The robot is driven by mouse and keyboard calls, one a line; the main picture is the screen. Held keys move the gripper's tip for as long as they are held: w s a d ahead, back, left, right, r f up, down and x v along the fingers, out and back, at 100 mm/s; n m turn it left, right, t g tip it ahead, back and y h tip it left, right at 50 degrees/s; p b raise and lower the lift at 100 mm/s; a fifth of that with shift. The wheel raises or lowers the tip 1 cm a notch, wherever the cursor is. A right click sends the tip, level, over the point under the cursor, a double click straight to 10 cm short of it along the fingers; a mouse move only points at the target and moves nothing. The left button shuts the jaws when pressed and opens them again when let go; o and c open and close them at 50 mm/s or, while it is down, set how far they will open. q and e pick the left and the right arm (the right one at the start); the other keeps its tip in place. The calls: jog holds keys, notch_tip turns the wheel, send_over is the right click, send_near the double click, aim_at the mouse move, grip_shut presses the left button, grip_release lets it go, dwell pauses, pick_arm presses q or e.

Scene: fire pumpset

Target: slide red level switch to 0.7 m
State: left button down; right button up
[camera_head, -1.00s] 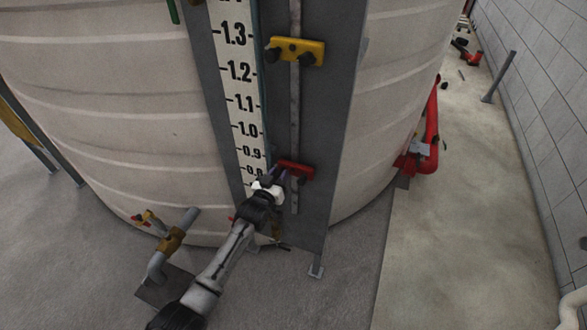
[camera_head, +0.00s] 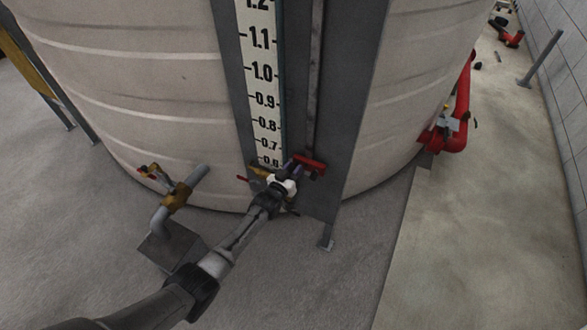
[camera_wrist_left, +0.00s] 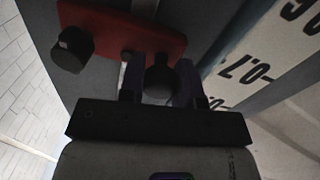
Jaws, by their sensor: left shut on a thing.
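The red level switch (camera_head: 310,162) sits on a vertical rail beside the white level scale (camera_head: 264,100). In the head view it lies roughly across from the 0.6 marking, just below 0.7. My left gripper (camera_head: 290,166) reaches it from the lower left. The left wrist view shows the red switch plate (camera_wrist_left: 130,30) and the left gripper's two fingers (camera_wrist_left: 160,80) closed around one of its black knobs. The other black knob (camera_wrist_left: 71,50) is free at the left. The 0.7 label shows right of the fingers there. My right gripper is not in view.
The pale tank (camera_head: 150,100) stands behind the grey mounting panel (camera_head: 350,110). A pipe with a yellow valve (camera_head: 176,196) stands left of my forearm. Red pipework (camera_head: 458,115) lies at the right. The floor at the right front is clear.

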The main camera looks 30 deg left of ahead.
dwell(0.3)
pick_arm(q)
jog(key=c, duration=0.8)
grip_release()
jog(key=shift+s+r+p, duration=0.1)
jog(key=shift+s+p, duration=0.3)
jog(key=shift+s, duration=0.1)
jog(key=s+p, duration=0.1)
jog(key=s, duration=0.3)
jog(key=s+p, duration=0.2)
jog(key=s, duration=0.2)
jog(key=s+p, duration=0.1)
jog(key=s, duration=0.3)
jog(key=shift+s+d+p, duration=0.3)
jog(key=shift+s+d, duration=0.1)
